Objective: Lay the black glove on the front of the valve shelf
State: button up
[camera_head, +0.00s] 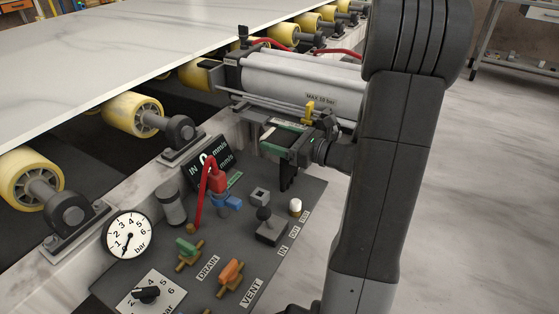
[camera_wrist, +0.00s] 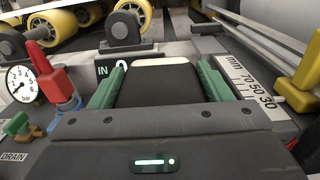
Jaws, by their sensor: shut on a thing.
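The valve shelf (camera_head: 235,265) is a dark grey panel with valves, a gauge and the words DRAIN and VENT. My gripper (camera_head: 283,138) is over its far end, beside the grey cylinder. In the wrist view my gripper's green fingers (camera_wrist: 158,85) stand on both sides of a flat black thing (camera_wrist: 160,88), which looks like the black glove, and are shut on it. A pale strip shows at its far end. In the head view dark narrow parts (camera_head: 288,178) hang below the gripper, apparently the glove's. Most of the glove is hidden there.
A red-handled valve (camera_head: 215,182), a black-knobbed lever (camera_head: 269,228), a green-handled valve (camera_head: 187,250) and an orange-handled valve (camera_head: 231,272) stand up from the shelf. A pressure gauge (camera_head: 127,234) is at left. The cylinder (camera_head: 300,82) and yellow rollers (camera_head: 132,114) lie behind.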

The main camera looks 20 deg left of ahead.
notch_tip(320, 180, down, 4)
jog(key=shift+f+b, duration=0.1)
jog(key=shift+b, duration=0.85)
jog(key=o, duration=1.1)
jog(key=shift+d, duration=0.15)
jog(key=shift+s+d+p, duration=0.2)
jog(key=shift+d+p, duration=0.75)
jog(key=shift+d, duration=2)
jog(key=shift+s+d+p, duration=0.2)
jog(key=shift+d+p, duration=0.75)
jog(key=shift+d, duration=1.95)
